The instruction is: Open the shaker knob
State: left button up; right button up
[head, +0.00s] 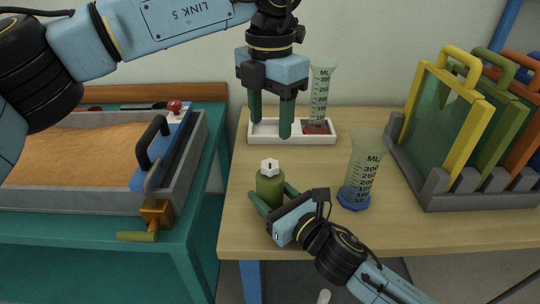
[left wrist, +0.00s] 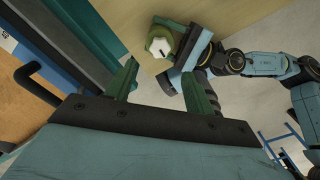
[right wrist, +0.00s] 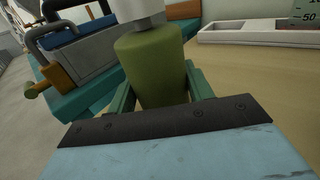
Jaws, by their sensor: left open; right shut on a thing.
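The shaker is a green bottle (head: 270,187) with a white knob (head: 269,167) on top that bears a dark mark. It stands upright over the near left part of the wooden table. My right gripper (head: 268,203) is shut around the green body from the near right side; the body also shows between its fingers in the right wrist view (right wrist: 152,68). My left gripper (head: 271,118) is open and empty, fingers pointing down, above and behind the knob. The left wrist view shows the knob (left wrist: 160,45) beyond the left fingers, apart from them.
A white tray (head: 264,139) with a graduated cylinder (head: 319,95) stands behind. A blue-based cylinder (head: 362,170) stands right of the shaker. A rack (head: 455,192) of coloured-framed panels fills the right. A sand flume (head: 75,150) with a crank (head: 153,215) stands left. The table's front right is clear.

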aim_at(270, 163)
pick_arm(q)
notch_tip(270, 163, down, 9)
dwell(0.3)
jog(key=c, duration=1)
